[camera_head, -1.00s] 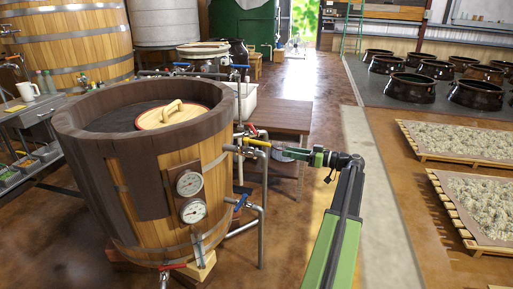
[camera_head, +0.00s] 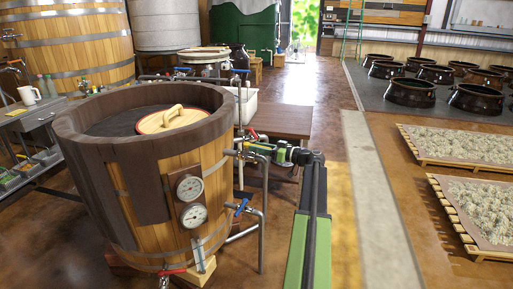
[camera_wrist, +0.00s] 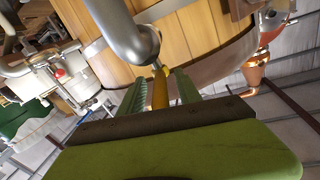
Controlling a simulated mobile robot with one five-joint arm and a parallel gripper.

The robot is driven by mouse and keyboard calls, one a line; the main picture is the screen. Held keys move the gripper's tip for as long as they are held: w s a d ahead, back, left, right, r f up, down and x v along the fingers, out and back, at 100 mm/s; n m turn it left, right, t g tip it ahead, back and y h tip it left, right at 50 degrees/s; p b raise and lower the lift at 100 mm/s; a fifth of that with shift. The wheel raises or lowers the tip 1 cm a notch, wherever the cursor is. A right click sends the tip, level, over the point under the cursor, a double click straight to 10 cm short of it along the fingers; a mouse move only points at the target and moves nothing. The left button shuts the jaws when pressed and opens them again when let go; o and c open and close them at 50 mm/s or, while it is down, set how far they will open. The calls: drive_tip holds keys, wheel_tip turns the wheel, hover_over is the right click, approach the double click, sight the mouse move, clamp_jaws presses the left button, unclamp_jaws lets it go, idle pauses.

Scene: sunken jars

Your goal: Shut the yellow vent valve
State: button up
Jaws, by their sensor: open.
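The yellow vent valve's handle (camera_wrist: 160,88) shows in the wrist view as a narrow yellow bar below a grey pipe elbow (camera_wrist: 135,38). My gripper (camera_wrist: 162,80) is open, with one green ribbed finger on each side of the yellow handle. I cannot tell whether either finger touches it. In the head view my gripper (camera_head: 272,150) is at the pipework on the right side of the wooden vat (camera_head: 150,210), and it hides most of the yellow handle.
Two round gauges (camera_head: 191,201) sit on the vat's front. A blue-handled valve (camera_head: 241,206) is below my gripper, and a red-handled valve (camera_head: 170,271) is at the vat's foot. A brown table (camera_head: 285,121) stands behind.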

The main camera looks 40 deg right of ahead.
drive_tip(key=shift+w+a, duration=0.25)
drive_tip(key=shift+w, duration=0.35)
drive_tip(key=shift+c, duration=0.2)
clamp_jaws()
drive_tip(key=shift+d, duration=0.1)
idle(0.7)
drive_tip(key=shift+d, duration=0.15)
drive_tip(key=shift+s, duration=0.1)
